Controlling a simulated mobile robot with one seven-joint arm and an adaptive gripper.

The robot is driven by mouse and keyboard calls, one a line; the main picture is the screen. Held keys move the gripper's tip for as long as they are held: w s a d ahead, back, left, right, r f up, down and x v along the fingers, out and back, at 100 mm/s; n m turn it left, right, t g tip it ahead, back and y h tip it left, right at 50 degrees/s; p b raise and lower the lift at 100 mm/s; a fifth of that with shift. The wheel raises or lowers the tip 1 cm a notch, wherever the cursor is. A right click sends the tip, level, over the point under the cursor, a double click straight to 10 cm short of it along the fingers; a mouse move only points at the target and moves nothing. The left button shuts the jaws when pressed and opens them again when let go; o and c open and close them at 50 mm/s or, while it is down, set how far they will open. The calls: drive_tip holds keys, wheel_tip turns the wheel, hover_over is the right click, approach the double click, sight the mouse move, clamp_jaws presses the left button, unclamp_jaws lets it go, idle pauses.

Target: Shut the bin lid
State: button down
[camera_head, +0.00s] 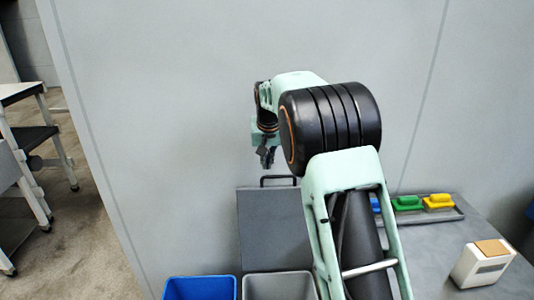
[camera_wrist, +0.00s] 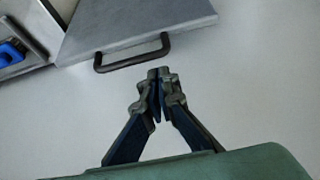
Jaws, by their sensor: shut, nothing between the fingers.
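The grey bin lid (camera_head: 268,230) stands raised behind the grey bin (camera_head: 279,283), against the pale wall. Its dark bar handle (camera_head: 279,178) is at its top edge. In the wrist view the lid (camera_wrist: 140,18) is at the top, with its handle (camera_wrist: 132,54) nearest my fingers. My gripper (camera_head: 267,158) is above the handle in the head view, fingers pointing down. In the wrist view my gripper (camera_wrist: 161,78) is shut and empty, its tips close to the handle's end with a small gap showing. My arm covers part of the right side of the bin area.
A blue bin (camera_head: 200,287) stands left of the grey bin. On the grey counter to the right are a tray (camera_head: 430,216) with blue, green and yellow pieces and a white box (camera_head: 482,266) with a tan top. A flat wall rises close behind the lid.

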drive_tip(key=x, duration=0.4)
drive_tip(key=shift+w+p, duration=0.1)
drive_tip(key=shift+p, duration=0.2)
